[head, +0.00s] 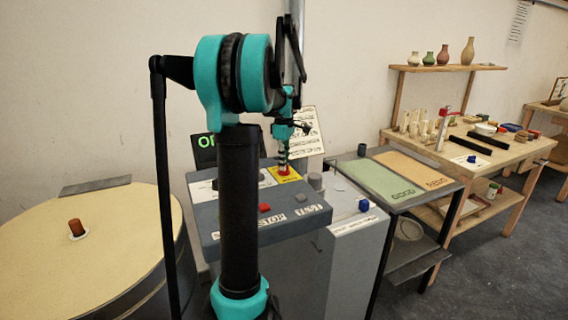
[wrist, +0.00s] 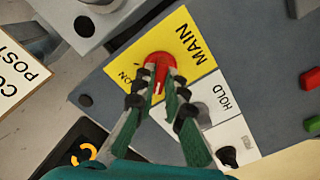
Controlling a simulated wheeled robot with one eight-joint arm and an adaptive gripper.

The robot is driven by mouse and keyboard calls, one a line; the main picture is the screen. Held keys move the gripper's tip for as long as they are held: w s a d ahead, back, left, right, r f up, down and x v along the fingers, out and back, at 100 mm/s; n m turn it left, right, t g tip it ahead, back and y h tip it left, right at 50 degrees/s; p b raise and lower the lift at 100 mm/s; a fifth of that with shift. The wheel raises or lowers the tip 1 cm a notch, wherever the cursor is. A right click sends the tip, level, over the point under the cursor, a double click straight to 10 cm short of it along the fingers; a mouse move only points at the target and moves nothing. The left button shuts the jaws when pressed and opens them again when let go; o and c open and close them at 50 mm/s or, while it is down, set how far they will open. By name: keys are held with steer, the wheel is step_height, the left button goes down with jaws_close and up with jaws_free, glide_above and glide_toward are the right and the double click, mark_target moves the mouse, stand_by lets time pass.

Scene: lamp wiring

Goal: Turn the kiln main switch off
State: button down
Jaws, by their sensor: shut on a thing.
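The kiln main switch is a red rotary knob (wrist: 160,62) on a yellow plate (wrist: 187,38) marked MAIN, with ON lettered beside the knob. My gripper (wrist: 161,82) has its two dark fingers closed on either side of the knob, and a pale pointer mark shows between them. In the head view my gripper (head: 283,163) points straight down onto the yellow plate (head: 288,178) on the grey control box. The fingers hide part of the knob and any lettering under them.
A red button (head: 265,208) sits at the box front. A dark display (head: 204,152) stands behind. The kiln lid (head: 95,235) is at left, sorting trays (head: 390,180) at right.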

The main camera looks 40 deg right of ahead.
steer(key=shift+n, duration=0.4)
steer(key=c, duration=1.6)
jaws_free()
step_height(320, 180, up, 12)
steer(key=shift+r, duration=0.1)
